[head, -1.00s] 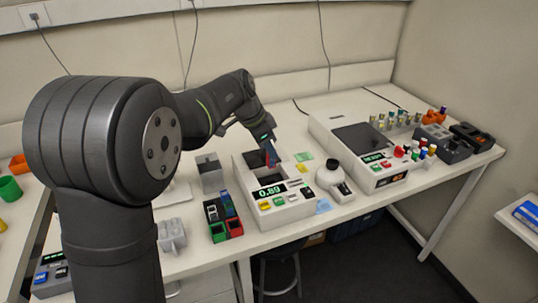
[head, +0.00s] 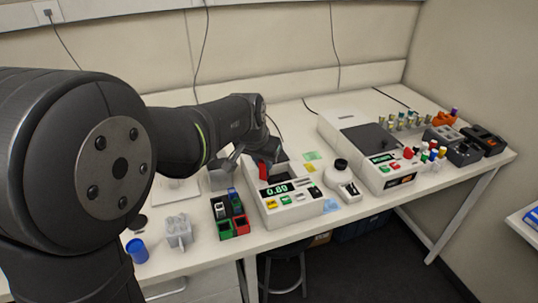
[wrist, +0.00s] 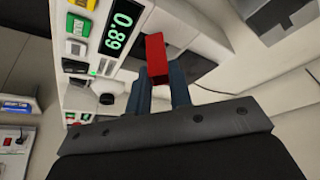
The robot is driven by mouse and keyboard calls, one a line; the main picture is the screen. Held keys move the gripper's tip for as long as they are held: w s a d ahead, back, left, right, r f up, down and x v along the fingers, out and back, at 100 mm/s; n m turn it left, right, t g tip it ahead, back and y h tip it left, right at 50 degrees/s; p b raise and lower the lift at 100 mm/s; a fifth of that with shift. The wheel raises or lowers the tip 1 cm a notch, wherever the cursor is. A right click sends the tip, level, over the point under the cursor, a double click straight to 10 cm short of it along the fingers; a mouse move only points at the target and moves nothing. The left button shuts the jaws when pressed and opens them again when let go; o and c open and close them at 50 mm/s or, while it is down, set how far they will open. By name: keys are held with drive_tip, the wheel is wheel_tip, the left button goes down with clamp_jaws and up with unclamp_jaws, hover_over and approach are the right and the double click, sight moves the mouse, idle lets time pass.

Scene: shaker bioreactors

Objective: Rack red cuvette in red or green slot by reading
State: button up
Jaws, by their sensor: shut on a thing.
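My gripper (wrist: 160,82) is shut on the red cuvette (wrist: 155,57), which sticks out past the fingertips in the wrist view. In the head view the red cuvette (head: 264,171) is over the back left part of the white reader (head: 298,208), just behind its display. I cannot tell how far above the reader it is. The green display (head: 277,189) reads 0.89, and the wrist view shows it upside down (wrist: 119,31). The dark rack (head: 218,203) stands left of the reader. Its front has a green slot (head: 225,229) and a red slot (head: 241,224); darker cuvettes stand behind.
A grey box (head: 220,180) stands behind the rack. A pale multi-well block (head: 178,231) and a blue cup (head: 137,250) are to the left. Bare table lies before the rack.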

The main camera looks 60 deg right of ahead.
drive_tip(key=w+a+n+t, duration=0.1)
drive_tip(key=a+n+t, duration=0.15)
drive_tip(key=n, duration=0.35)
drive_tip(key=n+t+y, duration=0.2)
drive_tip(key=n+y, duration=0.3)
drive_tip(key=n, duration=0.7)
hover_over(242, 211)
drive_tip(key=s, duration=0.2)
drive_tip(key=a+n+g+y, duration=0.2)
drive_tip(key=a+n+y, duration=0.1)
drive_tip(key=n, duration=0.6)
drive_tip(key=shift+t, duration=0.25)
drive_tip(key=shift+s+a+f, duration=0.1)
drive_tip(key=shift+f, duration=1.2)
drive_tip(key=shift+s+a+f, duration=0.1)
drive_tip(key=shift+f, duration=1.2)
drive_tip(key=shift+f, duration=0.95)
drive_tip(key=shift+f, duration=0.8)
drive_tip(key=o, duration=0.8)
